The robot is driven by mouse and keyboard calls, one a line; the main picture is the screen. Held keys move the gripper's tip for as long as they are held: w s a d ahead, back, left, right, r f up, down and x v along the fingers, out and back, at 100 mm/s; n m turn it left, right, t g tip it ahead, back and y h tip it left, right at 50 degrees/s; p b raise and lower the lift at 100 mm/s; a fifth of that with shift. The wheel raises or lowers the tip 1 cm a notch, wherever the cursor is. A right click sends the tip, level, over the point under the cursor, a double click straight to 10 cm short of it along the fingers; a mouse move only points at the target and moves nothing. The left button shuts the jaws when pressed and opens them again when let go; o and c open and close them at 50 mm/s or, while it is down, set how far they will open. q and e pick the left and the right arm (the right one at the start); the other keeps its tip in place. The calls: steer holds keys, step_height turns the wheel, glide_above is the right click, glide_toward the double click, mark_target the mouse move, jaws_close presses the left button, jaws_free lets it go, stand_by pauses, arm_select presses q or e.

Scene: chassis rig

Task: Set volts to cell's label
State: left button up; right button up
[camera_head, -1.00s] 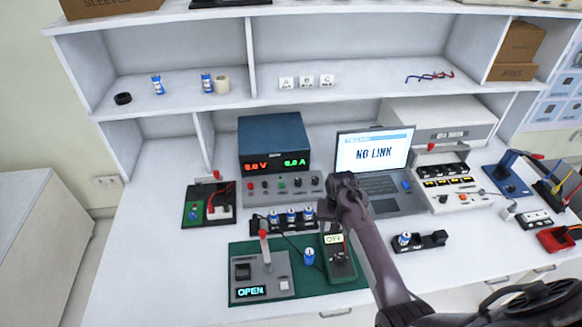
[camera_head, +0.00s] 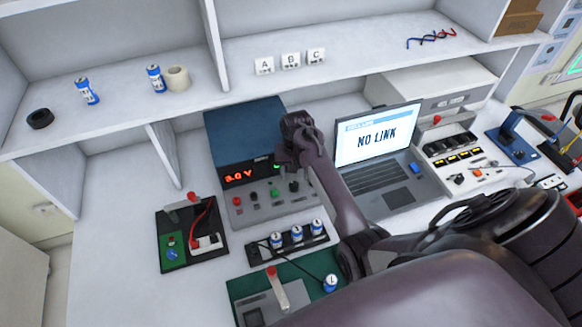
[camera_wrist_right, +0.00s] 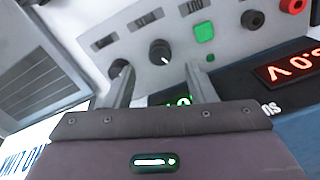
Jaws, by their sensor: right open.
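The blue power supply (camera_head: 235,125) stands on the bench under the shelf. Its red display (camera_head: 239,177) also shows upside down in the right wrist view (camera_wrist_right: 293,67), where it reads 0.0 V. My right gripper (camera_head: 284,160) is open and empty at the supply's front. In the right wrist view its fingers (camera_wrist_right: 160,75) point at the panel, either side of and short of a black knob (camera_wrist_right: 160,50). Blue-and-white cells (camera_head: 297,234) stand in a black holder, and one more cell (camera_head: 330,283) is on the green mat; their labels are too small to read. My left gripper is not in view.
A laptop (camera_head: 380,180) showing NO LINK stands right of the supply. A board with a red-handled switch (camera_head: 190,240) lies to the left. My right arm covers the front right.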

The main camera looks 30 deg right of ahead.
mark_target(294, 184)
step_height(294, 184, down, 5)
steer(key=shift+f, duration=0.2)
steer(key=c, duration=1)
steer(key=shift+o, duration=0.2)
steer(key=shift+m+p, duration=0.3)
steer(key=shift+p, duration=0.05)
